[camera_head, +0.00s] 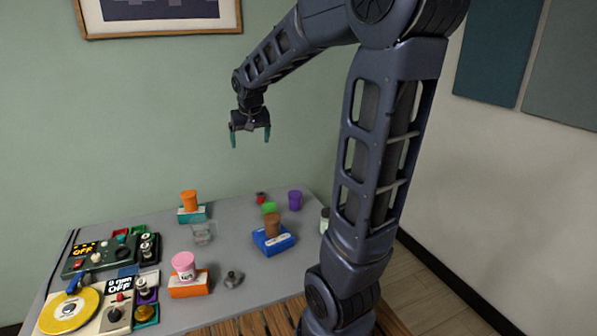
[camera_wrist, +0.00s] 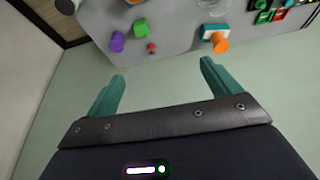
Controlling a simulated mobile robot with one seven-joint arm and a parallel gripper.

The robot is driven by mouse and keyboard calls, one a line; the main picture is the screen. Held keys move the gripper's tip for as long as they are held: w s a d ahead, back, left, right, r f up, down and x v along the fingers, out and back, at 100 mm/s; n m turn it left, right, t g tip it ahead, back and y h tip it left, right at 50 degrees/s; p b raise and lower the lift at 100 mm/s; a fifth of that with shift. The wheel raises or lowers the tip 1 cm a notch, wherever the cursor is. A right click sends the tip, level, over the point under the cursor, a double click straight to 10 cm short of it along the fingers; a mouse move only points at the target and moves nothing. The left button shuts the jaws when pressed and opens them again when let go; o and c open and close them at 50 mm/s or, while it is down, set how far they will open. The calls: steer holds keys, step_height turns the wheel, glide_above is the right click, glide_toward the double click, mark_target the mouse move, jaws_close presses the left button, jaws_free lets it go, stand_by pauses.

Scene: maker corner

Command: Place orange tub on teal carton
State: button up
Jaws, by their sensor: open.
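The orange tub (camera_head: 189,200) stands upright on top of the teal carton (camera_head: 193,214) at the back left of the table in the head view. In the wrist view the orange tub (camera_wrist: 219,43) and the teal carton (camera_wrist: 213,31) also show together, with the tub over the carton. My gripper (camera_head: 250,138) is raised high above the back of the table, to the right of the tub and well apart from it. Its teal fingers (camera_wrist: 160,85) are spread, with nothing between them.
On the grey table (camera_head: 225,215) stand a clear glass (camera_head: 202,233), a pink tub (camera_head: 184,265) on an orange carton (camera_head: 189,287), a brown tub (camera_head: 272,225) on a blue carton (camera_head: 272,242), and a purple cup (camera_head: 295,200). Control panels (camera_head: 100,257) fill the left side.

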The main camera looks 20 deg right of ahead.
steer(key=s+d+f, duration=0.1)
steer(key=s+d, duration=0.2)
steer(key=s, duration=0.9)
steer(key=s+d, duration=0.3)
steer(key=s, duration=0.9)
steer(key=shift+s+d+f, duration=0.25)
steer(key=shift+s+f, duration=0.1)
steer(key=shift+s, duration=0.05)
